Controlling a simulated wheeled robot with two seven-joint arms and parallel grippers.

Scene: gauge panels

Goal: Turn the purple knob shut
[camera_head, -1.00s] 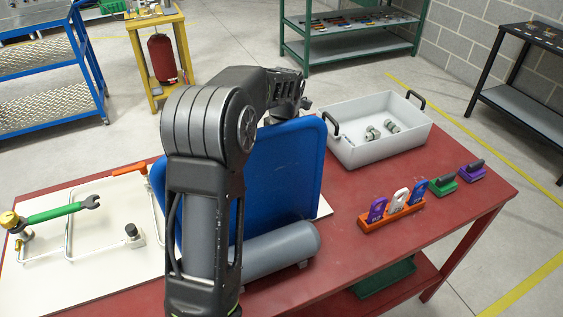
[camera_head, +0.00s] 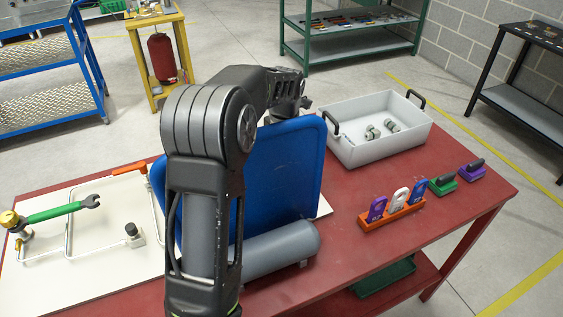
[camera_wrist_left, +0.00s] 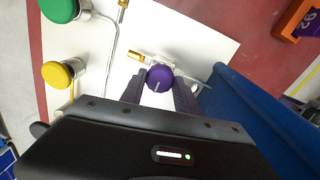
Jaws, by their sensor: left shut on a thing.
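The purple knob (camera_wrist_left: 160,77) is in the middle of the left wrist view, on a small metal fitting on the white panel (camera_wrist_left: 198,42). It has a pale line on its face. My left gripper (camera_wrist_left: 160,90) has its fingers on either side of the knob and is shut on it. In the head view my arm reaches over the blue upright board (camera_head: 285,165), which hides the knob and the gripper. My right gripper is in neither view.
The blue board also stands close on the right in the wrist view (camera_wrist_left: 255,125). Green (camera_wrist_left: 60,8) and yellow (camera_wrist_left: 58,74) knobs sit to the left. A grey cylinder (camera_head: 280,250), orange tag holder (camera_head: 392,215) and grey tub (camera_head: 375,145) are on the red table.

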